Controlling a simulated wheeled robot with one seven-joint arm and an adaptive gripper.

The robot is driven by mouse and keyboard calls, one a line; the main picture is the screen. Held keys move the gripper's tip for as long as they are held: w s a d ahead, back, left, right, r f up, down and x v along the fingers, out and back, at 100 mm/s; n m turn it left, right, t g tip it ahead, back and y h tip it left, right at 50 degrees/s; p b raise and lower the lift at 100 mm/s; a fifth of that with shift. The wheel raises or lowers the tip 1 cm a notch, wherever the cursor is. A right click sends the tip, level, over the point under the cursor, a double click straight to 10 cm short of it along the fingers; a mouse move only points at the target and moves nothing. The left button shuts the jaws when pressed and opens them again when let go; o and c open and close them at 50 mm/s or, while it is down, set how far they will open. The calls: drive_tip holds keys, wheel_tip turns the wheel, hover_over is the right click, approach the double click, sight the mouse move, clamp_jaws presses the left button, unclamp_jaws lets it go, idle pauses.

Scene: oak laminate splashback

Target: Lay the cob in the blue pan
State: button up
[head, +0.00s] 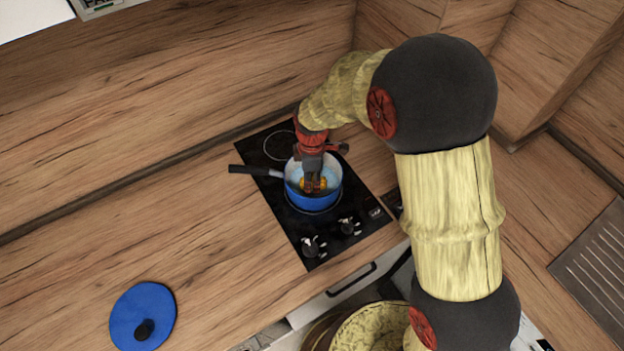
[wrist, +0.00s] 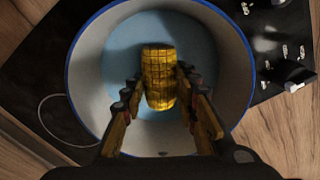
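The blue pan (head: 313,197) stands on the black hob, its dark handle pointing left; its pale inside and blue rim (wrist: 72,70) fill much of the wrist view. The yellow cob (wrist: 160,58) is inside the pan's walls, upright in the wrist picture, over the pale blue bottom. In the head view only a bit of orange-yellow shows around my fingertips. My gripper (head: 313,182) reaches down into the pan from above. Its two fingers (wrist: 160,78) flank the cob closely on both sides. Whether they press on it, and whether the cob rests on the bottom, I cannot tell.
The black hob (head: 281,224) has two knobs at its front. A blue lid (head: 156,301) with a dark knob lies on the wooden worktop at lower left.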

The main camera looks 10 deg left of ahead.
sight(312, 180)
drive_tip(key=o, duration=0.5)
drive_tip(key=shift+c, duration=0.2)
wheel_tip(312, 180, up, 12)
drive_tip(key=p, duration=0.2)
drive_tip(key=s+d+r+m+t, duration=0.1)
drive_tip(key=s+d+r+m, duration=0.1)
drive_tip(key=d+r+m, duration=0.4)
drive_tip(key=s+d+r+m+t, duration=0.2)
drive_tip(key=s+d+r+m, duration=0.4)
drive_tip(key=s+d, duration=0.3)
drive_tip(key=s+d+r+m+t, duration=0.2)
drive_tip(key=s+d+r+m, duration=0.4)
drive_tip(key=s+d, duration=0.3)
drive_tip(key=shift+s+d+r+m+t, duration=0.25)
drive_tip(key=shift+r+m+t, duration=0.1)
drive_tip(key=shift+m, duration=0.35)
drive_tip(key=shift+f, duration=0.1)
